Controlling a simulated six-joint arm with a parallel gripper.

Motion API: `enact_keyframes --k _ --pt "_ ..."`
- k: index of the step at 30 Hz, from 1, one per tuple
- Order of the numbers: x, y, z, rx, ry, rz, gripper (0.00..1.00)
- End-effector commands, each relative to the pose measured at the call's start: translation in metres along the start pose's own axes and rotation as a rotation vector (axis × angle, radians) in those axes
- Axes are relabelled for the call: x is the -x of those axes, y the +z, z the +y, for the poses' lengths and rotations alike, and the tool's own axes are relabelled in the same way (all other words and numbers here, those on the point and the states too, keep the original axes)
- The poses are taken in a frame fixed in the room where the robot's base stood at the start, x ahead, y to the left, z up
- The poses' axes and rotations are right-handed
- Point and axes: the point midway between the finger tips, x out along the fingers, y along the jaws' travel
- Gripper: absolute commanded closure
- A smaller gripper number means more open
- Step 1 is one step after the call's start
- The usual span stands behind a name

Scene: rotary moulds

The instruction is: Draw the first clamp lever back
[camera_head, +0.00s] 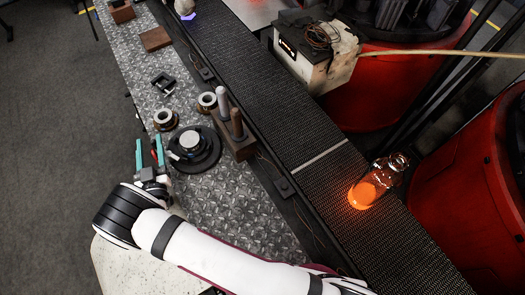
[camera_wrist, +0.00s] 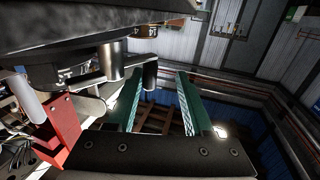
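A round black rotary mould (camera_head: 208,160) with a pale centre sits on the metal bench. My gripper (camera_head: 148,140) is just left of it, its two teal fingers apart with nothing held. In the wrist view the fingers (camera_wrist: 162,78) are also spread. A grey metal clamp lever (camera_wrist: 92,77) reaches in from the left under the large dark disc (camera_wrist: 60,35). The lever's dark upright knob (camera_wrist: 150,76) appears between the fingertips, nearer the left finger; I cannot tell whether they touch. The lever is too small to make out in the head view.
Ring-shaped parts (camera_head: 164,119) and a black bracket (camera_head: 163,84) lie farther up the patterned bench (camera_head: 226,205). A glowing orange bottle (camera_head: 366,192) lies on the dark conveyor (camera_head: 262,85).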

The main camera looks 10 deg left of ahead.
Motion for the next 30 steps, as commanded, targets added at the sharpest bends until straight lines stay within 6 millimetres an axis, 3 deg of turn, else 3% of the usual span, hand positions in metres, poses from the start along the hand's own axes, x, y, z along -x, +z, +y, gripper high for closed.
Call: enact_keyframes --k 2,18,19,30 --pt "0.01 0.001 -0.001 0.002 -0.128 -0.006 0.49" --pt "0.162 0.001 0.013 0.004 -0.124 0.0 0.49" --pt "0.163 -0.001 0.017 -0.009 -0.109 -0.007 0.49" --pt "0.074 -0.02 0.082 -0.397 0.201 -0.35 0.49"
